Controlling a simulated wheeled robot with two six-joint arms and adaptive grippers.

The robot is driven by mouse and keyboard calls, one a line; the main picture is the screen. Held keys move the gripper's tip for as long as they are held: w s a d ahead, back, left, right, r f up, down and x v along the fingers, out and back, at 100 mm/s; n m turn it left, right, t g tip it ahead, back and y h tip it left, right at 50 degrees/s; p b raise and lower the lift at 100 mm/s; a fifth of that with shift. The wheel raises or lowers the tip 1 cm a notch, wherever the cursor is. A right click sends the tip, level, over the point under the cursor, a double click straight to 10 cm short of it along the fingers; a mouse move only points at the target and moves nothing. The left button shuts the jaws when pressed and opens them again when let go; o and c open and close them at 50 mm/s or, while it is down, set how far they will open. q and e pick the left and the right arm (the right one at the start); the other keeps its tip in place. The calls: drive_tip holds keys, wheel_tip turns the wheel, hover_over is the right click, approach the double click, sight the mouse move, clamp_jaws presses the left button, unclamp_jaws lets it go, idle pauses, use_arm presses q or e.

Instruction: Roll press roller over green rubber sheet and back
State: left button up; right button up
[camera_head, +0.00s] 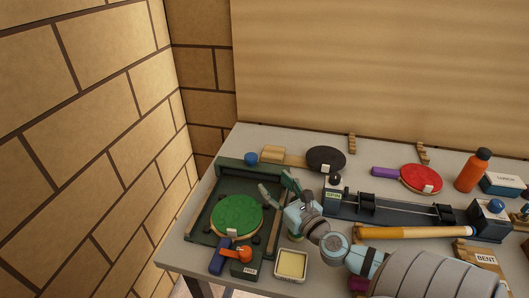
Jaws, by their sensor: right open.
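The green rubber sheet (236,214) is round and lies on a paddle in a dark green tray (204,232) at the table's left. A dark green bar (232,167) crosses the tray's far end, with a blue knob (251,157) by it; I cannot tell for sure whether this is the press roller. My right gripper (277,184) is open and empty over the tray's right side, right of the sheet and near the bar's right end. My left gripper is out of view.
An orange and blue tool (234,252) lies at the tray's near end. A small pale-yellow dish (292,264) stands right of it. A black paddle (326,159), a red paddle (421,179), a dark rail fixture (390,211) and an orange bottle (473,170) crowd the right.

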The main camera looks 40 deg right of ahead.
sight(254, 161)
drive_tip(key=w+d, duration=0.1)
drive_tip(key=w, duration=0.3)
drive_tip(key=w+p, duration=0.1)
drive_tip(key=w, duration=0.4)
drive_tip(key=w+d, duration=0.1)
drive_tip(key=w, duration=0.4)
drive_tip(key=shift+d, duration=0.3)
drive_tip(key=shift+s, duration=0.1)
clamp_jaws()
drive_tip(key=shift+a, duration=0.1)
